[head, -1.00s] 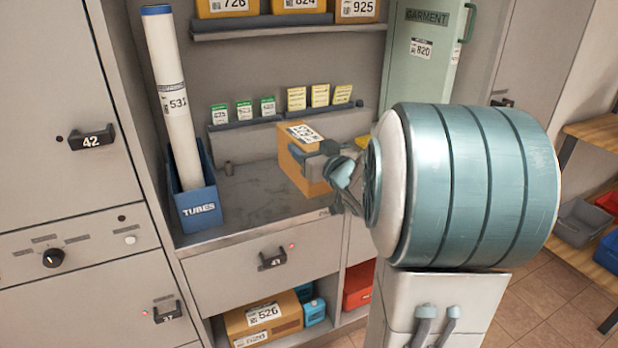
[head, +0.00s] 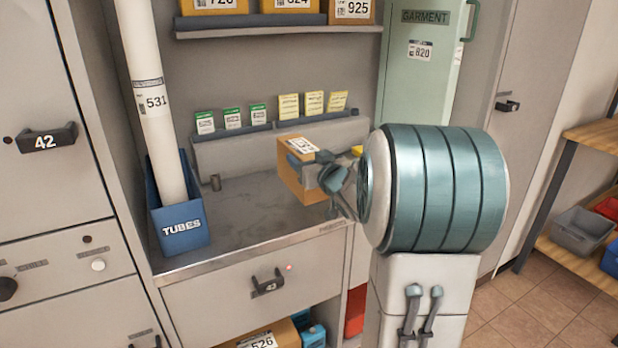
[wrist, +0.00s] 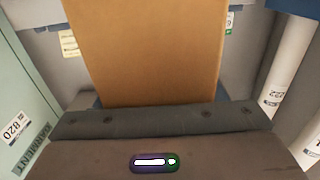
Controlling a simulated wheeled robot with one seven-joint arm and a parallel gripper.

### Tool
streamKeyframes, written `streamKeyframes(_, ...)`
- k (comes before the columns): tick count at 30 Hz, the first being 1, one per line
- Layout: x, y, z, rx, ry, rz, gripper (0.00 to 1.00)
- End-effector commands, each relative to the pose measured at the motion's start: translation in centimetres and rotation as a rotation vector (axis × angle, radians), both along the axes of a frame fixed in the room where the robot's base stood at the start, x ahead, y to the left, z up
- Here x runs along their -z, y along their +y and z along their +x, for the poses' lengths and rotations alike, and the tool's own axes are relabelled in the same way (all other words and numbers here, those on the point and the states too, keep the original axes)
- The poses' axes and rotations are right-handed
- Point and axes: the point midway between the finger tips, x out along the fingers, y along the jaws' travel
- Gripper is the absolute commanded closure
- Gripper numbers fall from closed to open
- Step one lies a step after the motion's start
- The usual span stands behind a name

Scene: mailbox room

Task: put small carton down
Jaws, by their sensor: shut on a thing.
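The small carton (head: 291,178) is a brown box with a white label on top. It is at the right part of the grey metal counter (head: 250,210) in the head view. My gripper (head: 322,172) is shut on it from the right. In the wrist view the carton's brown face (wrist: 148,50) fills the middle, right against my gripper (wrist: 160,120). I cannot tell whether the carton's underside touches the counter or is a little above it.
A blue bin (head: 180,222) marked TUBES holds a tall white tube (head: 157,110) at the counter's left. A low ledge (head: 240,133) with green and yellow cards runs behind. A green GARMENT locker (head: 425,70) stands at right. The counter's middle is clear.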

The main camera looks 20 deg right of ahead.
Motion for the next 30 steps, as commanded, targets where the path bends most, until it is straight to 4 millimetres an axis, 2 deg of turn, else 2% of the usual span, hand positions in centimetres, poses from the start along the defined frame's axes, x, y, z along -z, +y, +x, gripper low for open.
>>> streamKeyframes(3, 0.7, -0.2, 1.3, 0.001, -0.004, 0.0, 0.7)
streamKeyframes(8, 1.3, -0.4, 1.7, 0.003, -0.002, -0.001, 0.7)
streamKeyframes(16, 4.9, -0.4, 1.7, 0.004, -0.001, 0.0, 0.7)
streamKeyframes(28, 5.4, -0.4, 1.6, 0.004, -0.004, -0.002, 0.7)
streamKeyframes(29, 5.3, -0.4, 1.6, 0.004, -0.001, -0.001, 0.28)
streamKeyframes(30, 5.3, -0.4, 1.6, 0.004, -0.001, -0.001, 0.17)
